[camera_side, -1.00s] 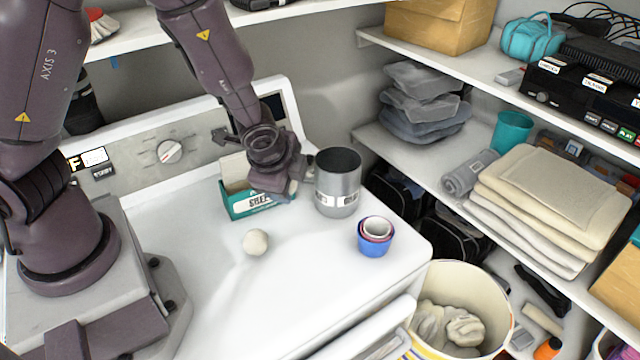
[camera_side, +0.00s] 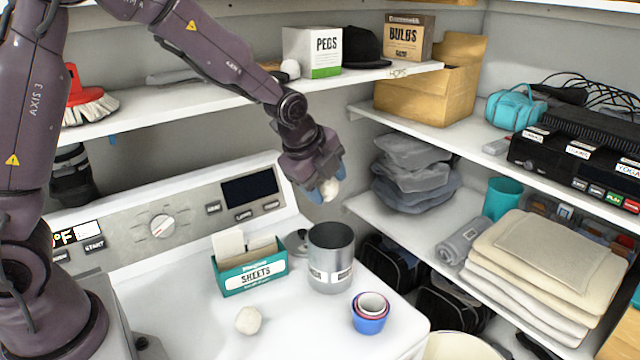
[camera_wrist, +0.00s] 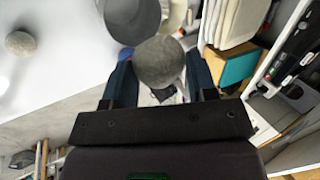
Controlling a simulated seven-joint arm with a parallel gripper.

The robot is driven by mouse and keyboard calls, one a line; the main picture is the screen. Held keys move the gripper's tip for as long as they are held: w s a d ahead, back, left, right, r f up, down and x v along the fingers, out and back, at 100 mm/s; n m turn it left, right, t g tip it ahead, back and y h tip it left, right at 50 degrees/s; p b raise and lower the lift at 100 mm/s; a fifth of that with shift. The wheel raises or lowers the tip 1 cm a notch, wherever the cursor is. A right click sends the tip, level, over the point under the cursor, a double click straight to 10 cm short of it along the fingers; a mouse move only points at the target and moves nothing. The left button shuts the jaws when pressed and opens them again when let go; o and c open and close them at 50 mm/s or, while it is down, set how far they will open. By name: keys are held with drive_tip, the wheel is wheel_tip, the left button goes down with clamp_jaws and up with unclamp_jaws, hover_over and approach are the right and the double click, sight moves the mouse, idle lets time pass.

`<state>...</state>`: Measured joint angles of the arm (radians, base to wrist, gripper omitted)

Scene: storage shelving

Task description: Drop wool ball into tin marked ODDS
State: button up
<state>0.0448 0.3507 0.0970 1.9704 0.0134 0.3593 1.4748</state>
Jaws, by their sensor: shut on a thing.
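In the wrist view the held ball (camera_wrist: 159,62) sits between the two dark fingers of my gripper (camera_wrist: 160,75). The grey metal tin (camera_side: 331,262) stands upright and open on the white top, below the gripper. Its label is too small to read for certain. The tin also shows in the wrist view (camera_wrist: 132,20), beyond the ball and partly hidden by it. Inside the tin I see only its far wall.
A shelf (camera_side: 240,100) with boxes runs above.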

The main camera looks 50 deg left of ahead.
drive_tip(key=shift+f, duration=2.9)
drive_tip(key=o, duration=1)
drive_tip(key=v, duration=1.3)
drive_tip(key=shift+w, duration=0.1)
